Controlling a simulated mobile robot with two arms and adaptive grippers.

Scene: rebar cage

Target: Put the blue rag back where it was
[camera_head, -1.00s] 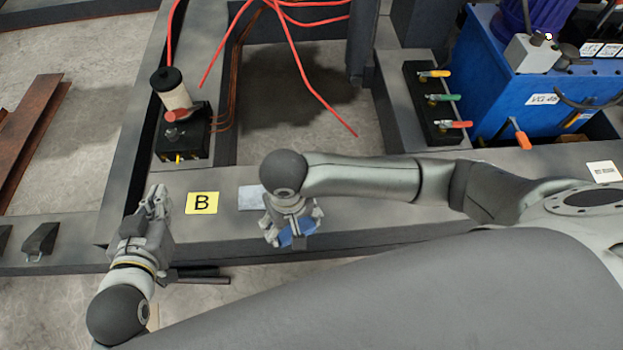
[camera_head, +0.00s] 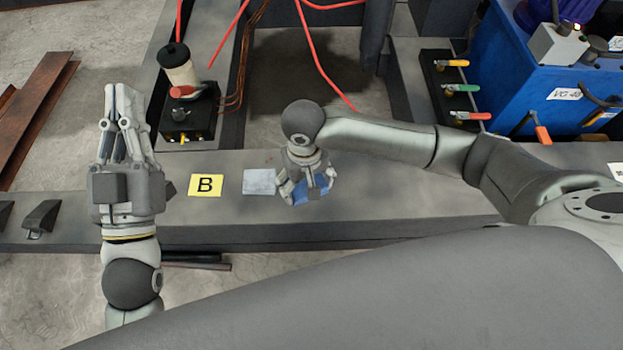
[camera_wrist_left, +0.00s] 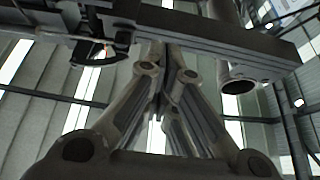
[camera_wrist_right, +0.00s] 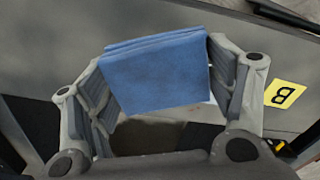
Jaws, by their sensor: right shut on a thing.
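The blue rag (camera_wrist_right: 155,70) is folded and held between the fingers of my right gripper (camera_wrist_right: 158,92). In the head view, blue parts of the rag (camera_head: 301,192) show around my right gripper (camera_head: 309,190), just right of a pale grey rectangular patch (camera_head: 259,181) on the dark beam (camera_head: 400,185). I cannot tell whether the rag touches the beam. My left gripper (camera_head: 122,92) is empty, with its fingers together and pointing up the picture, left of the patch.
A yellow label with a B (camera_head: 206,185) lies left of the patch. A black device with a white cylinder (camera_head: 183,95) stands behind it. Red hoses (camera_head: 320,60) hang at the back. A blue machine (camera_head: 535,80) and coloured valve handles (camera_head: 467,88) are at the right. The beam right of my right gripper is bare.

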